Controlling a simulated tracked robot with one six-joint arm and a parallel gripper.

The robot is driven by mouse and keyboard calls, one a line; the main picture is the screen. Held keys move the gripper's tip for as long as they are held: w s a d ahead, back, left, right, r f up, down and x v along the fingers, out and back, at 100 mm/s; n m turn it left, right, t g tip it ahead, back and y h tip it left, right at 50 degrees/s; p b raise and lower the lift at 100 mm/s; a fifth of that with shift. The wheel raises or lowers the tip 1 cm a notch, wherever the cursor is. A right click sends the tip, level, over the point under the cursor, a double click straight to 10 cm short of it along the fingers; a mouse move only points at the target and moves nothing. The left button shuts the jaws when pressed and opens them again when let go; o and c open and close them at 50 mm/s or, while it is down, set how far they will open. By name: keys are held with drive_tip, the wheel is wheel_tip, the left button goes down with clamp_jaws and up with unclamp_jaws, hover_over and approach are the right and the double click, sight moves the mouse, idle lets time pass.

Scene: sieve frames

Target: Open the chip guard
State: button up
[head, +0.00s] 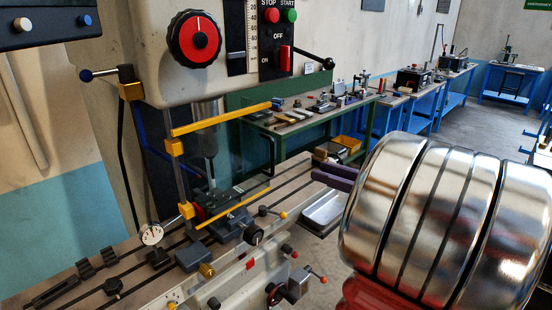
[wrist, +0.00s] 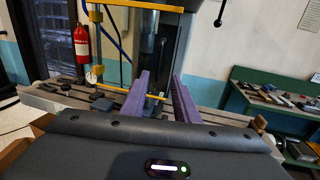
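The chip guard is a clear panel between an upper yellow bar (head: 225,118) and a lower yellow bar (head: 232,208). It hangs from an upright post with yellow brackets (head: 174,147) at its left and spans the front of the spindle and vise (head: 222,205). A blue-tipped piece (head: 277,104) sits at the upper bar's right end. The lower bar (wrist: 113,88) also shows in the wrist view, partly behind a finger. My gripper (head: 321,170) has purple fingers, right of the guard and apart from it. In the wrist view the fingers (wrist: 160,80) are spread, with nothing held between them.
The machine table (head: 75,282) carries a dial gauge (head: 152,234), clamps and small blocks at left. Handles and knobs (head: 275,292) stick out at its front. A green workbench (head: 300,120) with tools stands behind. A fire extinguisher (wrist: 82,42) hangs at left.

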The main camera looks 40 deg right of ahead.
drive_tip(key=shift+w, duration=0.15)
drive_tip(key=x, duration=1.3)
drive_tip(key=shift+w+a, duration=0.2)
drive_tip(key=shift+w, duration=0.1)
clamp_jaws()
idle(0.6)
